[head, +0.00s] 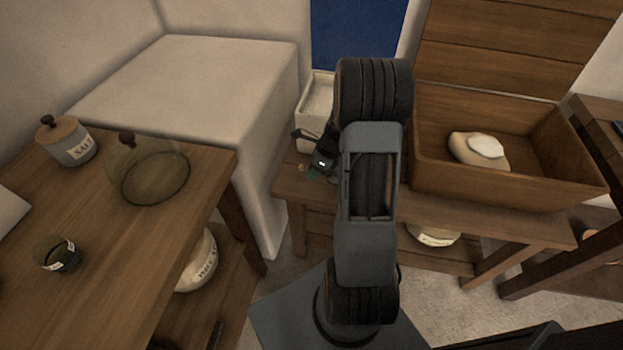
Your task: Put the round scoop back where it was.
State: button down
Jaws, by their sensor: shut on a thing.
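My gripper (320,165) is at the left of my arm, over the left end of the low wooden bench (290,182) and in front of the white box. It is small, dark and partly hidden by my arm. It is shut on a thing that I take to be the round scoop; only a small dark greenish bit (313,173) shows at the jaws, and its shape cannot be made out. I cannot tell whether it touches the bench.
A white open box (317,98) stands behind my gripper. A wooden trough (510,196) with a pale lump (465,150) is right of my arm. A left table (110,240) holds a salt jar (68,143), a glass dome (148,172) and a dark cup (57,254).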

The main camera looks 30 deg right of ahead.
jog(key=shift+w+f, duration=0.25)
jog(key=shift+f, duration=0.1)
jog(key=shift+w+f+b, duration=0.2)
jog(key=shift+f+b, duration=0.45)
jog(key=shift+f, duration=1.05)
jog(key=shift+f, duration=0.15)
jog(key=c, duration=1.1)
grip_release()
jog(key=shift+o, duration=0.2)
jog(key=p+v, duration=0.3)
jog(key=v, duration=0.9)
notch_tip(320, 180, up, 9)
jog(key=n+h, duration=0.3)
jog(key=n, duration=1)
send_over(307, 185)
jog(key=s+a, duration=0.5)
jog(key=s, duration=0.1)
jog(key=s+a+r+n+t+h, duration=0.1)
jog(key=s+a+r+n, duration=0.2)
jog(key=s+a+n, duration=0.4)
jog(key=s+n, duration=0.1)
jog(key=n, duration=0.5)
jog(key=shift+r+n+t+h, duration=0.3)
jog(key=shift+n+h, duration=0.1)
